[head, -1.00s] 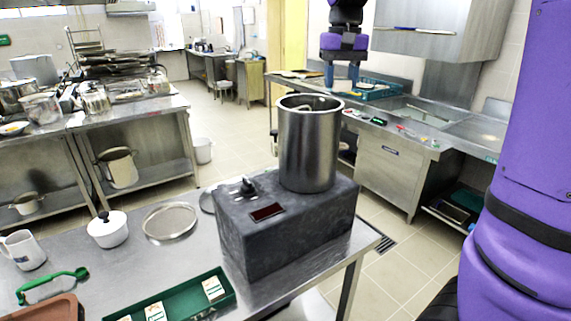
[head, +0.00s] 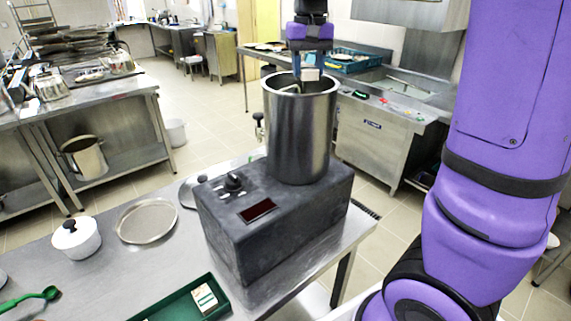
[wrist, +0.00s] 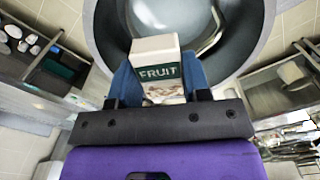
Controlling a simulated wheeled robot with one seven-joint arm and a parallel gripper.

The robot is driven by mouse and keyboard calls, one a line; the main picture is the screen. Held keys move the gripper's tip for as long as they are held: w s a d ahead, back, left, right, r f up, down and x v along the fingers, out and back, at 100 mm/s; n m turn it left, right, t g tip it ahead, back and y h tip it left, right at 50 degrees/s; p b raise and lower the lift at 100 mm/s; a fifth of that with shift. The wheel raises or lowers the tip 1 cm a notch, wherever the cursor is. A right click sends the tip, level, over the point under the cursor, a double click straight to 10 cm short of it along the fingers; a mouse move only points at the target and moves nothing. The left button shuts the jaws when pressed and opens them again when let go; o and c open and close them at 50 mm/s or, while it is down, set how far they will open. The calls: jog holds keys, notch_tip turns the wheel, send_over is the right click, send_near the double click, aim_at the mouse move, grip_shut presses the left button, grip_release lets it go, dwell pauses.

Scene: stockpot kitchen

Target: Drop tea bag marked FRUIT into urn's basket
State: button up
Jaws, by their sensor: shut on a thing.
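The FRUIT tea bag (wrist: 158,72), a small white packet with a dark green label band, is between my gripper's blue fingers (wrist: 160,80) in the wrist view. In the head view my gripper (head: 308,74) is shut on the pale packet (head: 311,75) at the urn's mouth. The urn (head: 298,130) is a tall steel cylinder on a dark grey block. In the wrist view its round rim (wrist: 256,62) lies behind the packet, with a curved metal handle inside. The basket is hard to make out in the opening.
The dark block (head: 275,215) has a black knob and a small display. A green tray (head: 180,312) holding another packet (head: 205,298) lies in front. A white lidded pot (head: 76,238) and a round mesh disc (head: 147,221) stand left on the steel table.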

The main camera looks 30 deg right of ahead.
jog(key=shift+f, duration=0.6)
jog(key=o, duration=1)
jog(key=shift+c, duration=0.2)
notch_tip(320, 180, up, 11)
jog(key=shift+f, duration=0.1)
